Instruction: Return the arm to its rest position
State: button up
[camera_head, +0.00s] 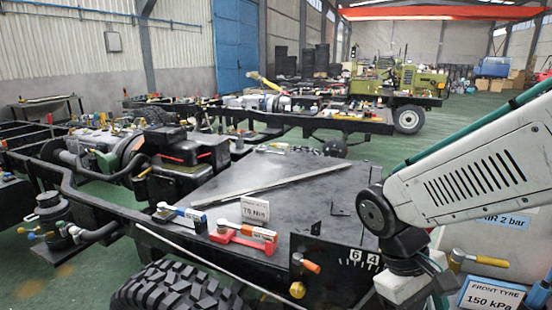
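My arm shows at the right edge of the head view. Its white slotted link (480,165) comes in from the upper right and bends down at a dark joint (376,212). The lower part runs down past the bottom right of the picture. My gripper is not visible, so its state and anything in it are hidden. The arm stands in front of the right side of the dark chassis deck (300,185).
On the deck are a blue-and-white tool (182,214), a red tool (243,238) and a "76 Nm" sign (255,210). A "FRONT TYRE 150 kPa" sign (490,296) and a yellow-handled valve (478,260) sit close to my arm. A tyre (180,287) is below. Green floor shows at left.

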jog(key=s+d+r+m+t+y, duration=0.2)
jog(key=s+r+m+t+y, duration=0.2)
jog(key=r, duration=0.4)
jog(key=shift+s+d+r+t, duration=0.3)
jog(key=shift+s+r+t, duration=0.15)
jog(key=shift+s, duration=0.6)
